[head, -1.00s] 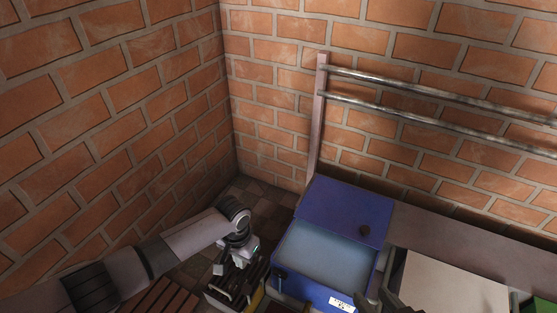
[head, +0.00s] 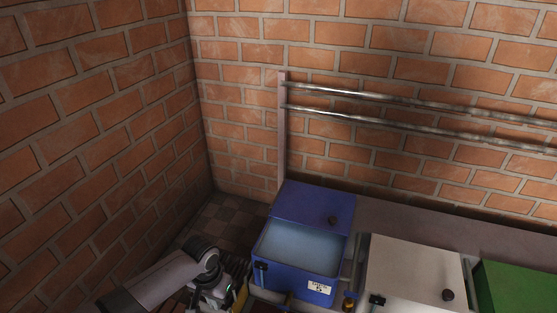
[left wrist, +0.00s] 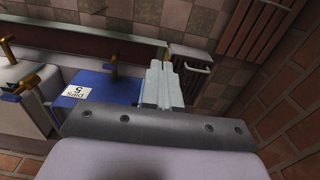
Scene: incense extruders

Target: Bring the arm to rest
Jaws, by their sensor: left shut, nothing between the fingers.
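My left arm comes in at the lower left of the head view. My left gripper (head: 213,299) is at the bottom edge there, left of the blue box (head: 318,286), and its fingertips are partly cut off. In the left wrist view the two pale fingers (left wrist: 165,82) are together with nothing between them. Beyond them the blue box (left wrist: 108,93) with its white label shows at the left. The fingers overlap its edge in the picture; I cannot tell the gap. My right gripper is not in view.
A white box (head: 415,262) and a green box (head: 515,285) stand right of the blue one. Metal pipes (head: 400,102) run along the brick wall. In the left wrist view a dark crate (left wrist: 190,66) and wooden slats (left wrist: 254,32) lie ahead; a brick wall is close at right.

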